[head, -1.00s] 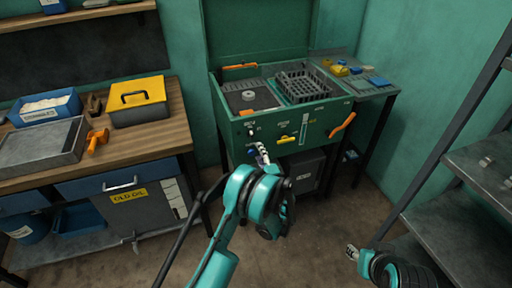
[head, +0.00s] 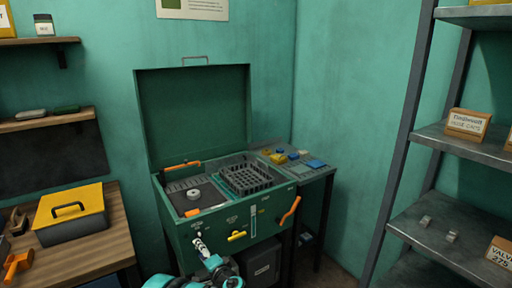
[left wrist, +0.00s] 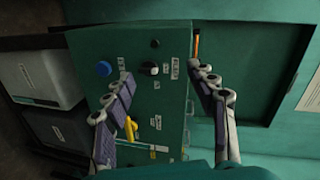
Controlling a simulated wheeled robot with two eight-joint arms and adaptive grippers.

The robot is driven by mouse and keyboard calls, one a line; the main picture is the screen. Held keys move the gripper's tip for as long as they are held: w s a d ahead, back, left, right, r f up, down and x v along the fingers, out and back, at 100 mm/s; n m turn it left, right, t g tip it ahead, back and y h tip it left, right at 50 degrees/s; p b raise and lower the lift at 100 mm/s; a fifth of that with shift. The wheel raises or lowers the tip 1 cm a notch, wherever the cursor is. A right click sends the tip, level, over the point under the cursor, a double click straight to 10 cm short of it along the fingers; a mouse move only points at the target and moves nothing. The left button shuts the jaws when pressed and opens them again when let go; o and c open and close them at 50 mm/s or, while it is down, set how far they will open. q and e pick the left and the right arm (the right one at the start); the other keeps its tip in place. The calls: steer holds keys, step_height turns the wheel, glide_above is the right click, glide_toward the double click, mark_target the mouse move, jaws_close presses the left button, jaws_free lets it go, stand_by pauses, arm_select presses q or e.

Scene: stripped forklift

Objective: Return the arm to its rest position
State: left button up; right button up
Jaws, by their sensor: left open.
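My left arm (head: 190,281) comes in at the bottom of the head view, in front of the green parts-washer cabinet (head: 180,236). My left gripper (left wrist: 165,75) is open and empty in the left wrist view, its two fingers spread before the cabinet's front panel. A blue button (left wrist: 104,68), a black knob (left wrist: 150,68) and a yellow handle (left wrist: 130,128) show between or beside the fingers. The gap between fingers and panel is hard to judge. My right gripper is out of view.
The cabinet lid (head: 195,112) stands open above a black basket (head: 245,179). An orange handle (head: 291,210) sticks out at the front right. A wooden bench with a yellow-lidded toolbox (head: 68,212) is at left. Metal shelving (head: 455,236) stands at right.

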arm_select(q)
steer(key=s+a+r+n+g+h, duration=0.2)
steer(key=s+r, duration=0.2)
steer(key=s, duration=0.4)
steer(key=s+a+r+n+g+h, duration=0.1)
steer(key=s+r+n+g+h, duration=0.2)
steer(key=s, duration=0.5)
steer(key=s+d+n+h, duration=0.1)
steer(key=s+d+h, duration=0.1)
steer(key=s, duration=0.8)
steer(key=s+d+n+h, duration=0.2)
steer(key=s+d, duration=0.2)
steer(key=s, duration=0.6)
steer(key=shift+f+n+g, duration=0.3)
steer(key=shift+f+g, duration=0.1)
